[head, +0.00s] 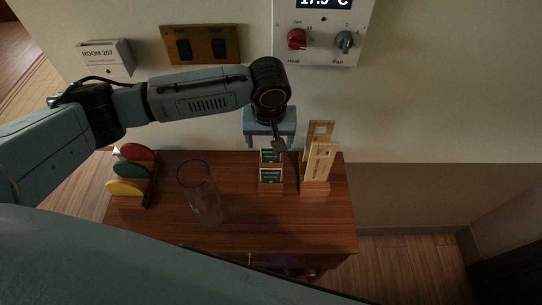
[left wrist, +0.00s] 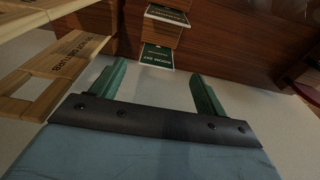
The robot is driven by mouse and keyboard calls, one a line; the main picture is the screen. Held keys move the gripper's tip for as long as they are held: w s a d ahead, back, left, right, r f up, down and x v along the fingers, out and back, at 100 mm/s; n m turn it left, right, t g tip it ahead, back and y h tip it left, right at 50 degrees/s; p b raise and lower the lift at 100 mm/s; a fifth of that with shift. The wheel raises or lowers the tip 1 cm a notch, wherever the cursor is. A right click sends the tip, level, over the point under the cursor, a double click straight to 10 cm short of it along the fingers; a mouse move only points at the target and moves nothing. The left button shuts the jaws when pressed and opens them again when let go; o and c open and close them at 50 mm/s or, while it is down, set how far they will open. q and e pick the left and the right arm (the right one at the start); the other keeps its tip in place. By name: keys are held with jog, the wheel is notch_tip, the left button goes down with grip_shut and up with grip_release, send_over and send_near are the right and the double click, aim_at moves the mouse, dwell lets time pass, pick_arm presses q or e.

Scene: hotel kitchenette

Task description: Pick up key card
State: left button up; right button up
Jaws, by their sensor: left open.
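Two green key cards stand one behind the other in a wooden holder (head: 270,187) on the brown cabinet top. The rear card (head: 270,156) is nearest the wall, and the front card (head: 270,175) is lower in the picture. In the left wrist view one green card (left wrist: 157,57) reads as a room card and shows between the fingers; the other card (left wrist: 167,15) is beyond it. My left gripper (head: 270,143) is open, fingers pointing down, by the rear card and close to the wall. I see no contact with a card. My right gripper is not in view.
Upright wooden tags (head: 318,160) stand in a holder just right of the cards. A clear glass vase (head: 202,195) stands to the left. A rack of coloured discs (head: 133,172) is at the far left. The cabinet's front (head: 290,235) has bare room.

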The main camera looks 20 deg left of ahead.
aim_at(271, 148)
pick_arm(q)
jog(key=shift+w+f+b, duration=0.1)
jog(key=shift+w+f, duration=0.15)
jog(key=shift+f, duration=0.75)
jog(key=shift+w+f+b, duration=0.1)
jog(key=shift+w+f, duration=0.1)
jog(key=shift+f, duration=0.8)
jog(key=shift+w+f+b, duration=0.1)
jog(key=shift+w+f, duration=0.15)
jog(key=shift+f, duration=0.75)
jog(key=shift+c, duration=0.4)
jog(key=c, duration=1)
